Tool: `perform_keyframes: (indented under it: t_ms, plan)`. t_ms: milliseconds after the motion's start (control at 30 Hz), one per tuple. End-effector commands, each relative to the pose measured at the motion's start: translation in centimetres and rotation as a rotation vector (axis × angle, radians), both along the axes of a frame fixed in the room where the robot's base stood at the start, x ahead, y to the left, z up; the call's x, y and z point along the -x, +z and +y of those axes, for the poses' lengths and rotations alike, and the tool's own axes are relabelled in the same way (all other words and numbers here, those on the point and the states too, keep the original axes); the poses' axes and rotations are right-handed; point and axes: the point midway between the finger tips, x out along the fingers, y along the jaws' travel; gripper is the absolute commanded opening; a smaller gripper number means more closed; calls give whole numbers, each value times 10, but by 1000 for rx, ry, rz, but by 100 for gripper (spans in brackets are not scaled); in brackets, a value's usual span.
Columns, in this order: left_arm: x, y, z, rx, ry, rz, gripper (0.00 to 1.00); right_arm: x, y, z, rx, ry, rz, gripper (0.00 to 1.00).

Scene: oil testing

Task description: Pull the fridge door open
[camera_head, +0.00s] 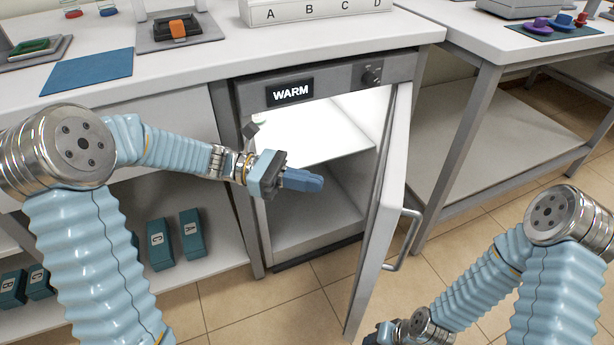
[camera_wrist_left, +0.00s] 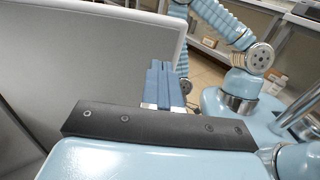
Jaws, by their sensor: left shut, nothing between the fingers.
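The fridge (camera_head: 333,90) is a cabinet under the counter with a WARM label and a knob on its top panel. Its door (camera_head: 389,190) stands open, swung out towards me at the right side of the opening, with a bar handle (camera_head: 405,240) on its outer face. A pale panel, apparently the door (camera_wrist_left: 85,60), fills the left of the left wrist view. My left gripper (camera_head: 318,183) is shut and empty in front of the opening, left of the door and apart from the handle. It also shows in the left wrist view (camera_wrist_left: 164,70). My right gripper (camera_head: 380,334) is barely visible at the bottom edge.
The lit fridge interior has a shelf (camera_head: 310,135). The counter (camera_head: 205,55) above holds a blue mat (camera_head: 88,72), trays and a lettered rack (camera_head: 310,12). Teal boxes (camera_head: 160,245) stand on a low shelf at left. A second table (camera_head: 490,45) stands at right. Some tiled floor is clear.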

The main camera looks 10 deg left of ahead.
Motion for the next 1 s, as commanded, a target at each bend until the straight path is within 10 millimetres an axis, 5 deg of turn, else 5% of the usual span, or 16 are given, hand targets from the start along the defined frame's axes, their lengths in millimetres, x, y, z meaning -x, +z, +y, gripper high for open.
perform_keyframes:
  t_ms: [300, 500, 1000]
  plan:
    - [7, 0, -68, -2, -4, 0, 0, 0, 4, 0, -1, 1, -1, 43]
    - [8, 0, -96, -1, -3, 0, 0, 0, 6, 0, -1, 1, -1, 43]
    - [9, -1, -105, -2, 0, 0, 0, 0, 6, 0, -1, 1, -1, 43]
